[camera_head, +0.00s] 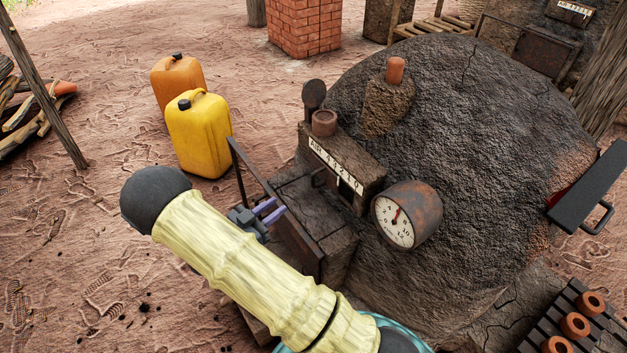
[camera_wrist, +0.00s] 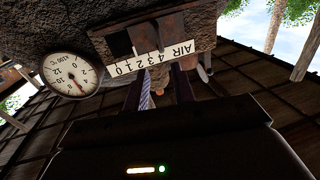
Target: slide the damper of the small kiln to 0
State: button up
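The small kiln (camera_head: 450,130) is a dark, cracked mud dome. Its air box (camera_head: 360,172) has a white scale (camera_head: 335,167) marked AIR 4 3 2 1 0, also in the wrist view (camera_wrist: 150,59). Below the scale is a brown damper plate with a handle (camera_head: 319,178); in the wrist view the damper (camera_wrist: 172,24) covers the AIR and 4 side. A dark opening (camera_wrist: 120,44) shows toward the 0 side. The exact reading is unclear. My gripper (camera_head: 276,210) is open and empty, left of the box and apart from the handle. In the wrist view its fingers (camera_wrist: 162,86) stand apart before the scale.
A round dial (camera_head: 397,222) sticks out right of the damper. An open metal door (camera_head: 272,205) stands close to my gripper. Yellow (camera_head: 200,135) and orange (camera_head: 177,78) jerrycans stand behind left. A rack with clay rings (camera_head: 575,325) lies front right. Open ground lies left.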

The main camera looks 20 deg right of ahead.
aim_at(313, 184)
jog(key=b+x, duration=0.3)
jog(key=x, duration=1.2)
grip_shut()
